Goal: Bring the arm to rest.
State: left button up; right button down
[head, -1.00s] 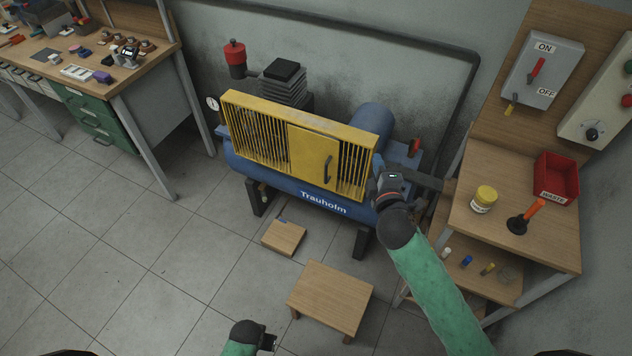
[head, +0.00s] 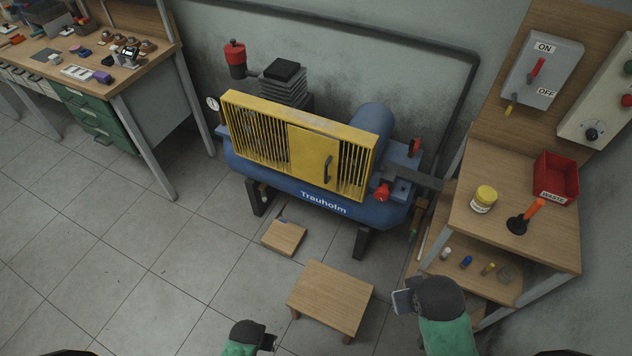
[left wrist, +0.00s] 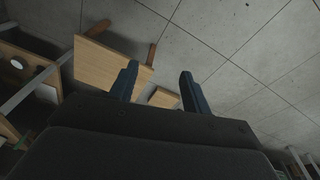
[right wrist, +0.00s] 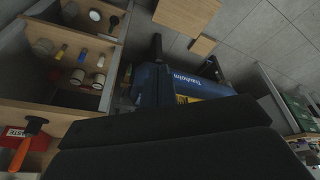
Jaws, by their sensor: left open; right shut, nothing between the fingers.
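My right gripper (head: 402,299) is drawn back low at the right, between the small wooden stool (head: 330,294) and the shelf bench. It is shut and empty, apart from everything around it. My left gripper (head: 268,342) is low at the bottom middle, left of the stool. In the left wrist view its two fingers (left wrist: 156,88) are spread open with nothing between them. The blue compressor (head: 290,185) with its yellow guard (head: 312,155) stands against the wall. A red knob (head: 382,193) shows at its right end. The guard's door looks closed.
The shelf bench (head: 470,238) at right carries a yellow-lidded jar (head: 484,199), a red waste bin (head: 556,180) and an orange-handled plunger (head: 524,218). A small wooden block (head: 284,237) lies on the floor before the compressor. The left floor is clear up to the workbench (head: 100,90).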

pick_arm(q)
notch_tip(320, 180, down, 14)
jog(key=s+b, duration=0.1)
jog(key=b, duration=0.9)
jog(key=shift+a, duration=0.3)
pick_arm(e)
jog(key=s+a+f+g, duration=0.1)
jog(key=s+a+f, duration=0.1)
jog(key=f, duration=2.1)
jog(key=s+a+f+g, duration=0.1)
jog(key=s+a+f, duration=0.1)
jog(key=f, duration=2.1)
jog(key=shift+s+f+g, duration=0.3)
jog(key=shift+s+f, duration=0.05)
jog(key=shift+s, duration=0.3)
pick_arm(q)
jog(key=shift+s, duration=0.1)
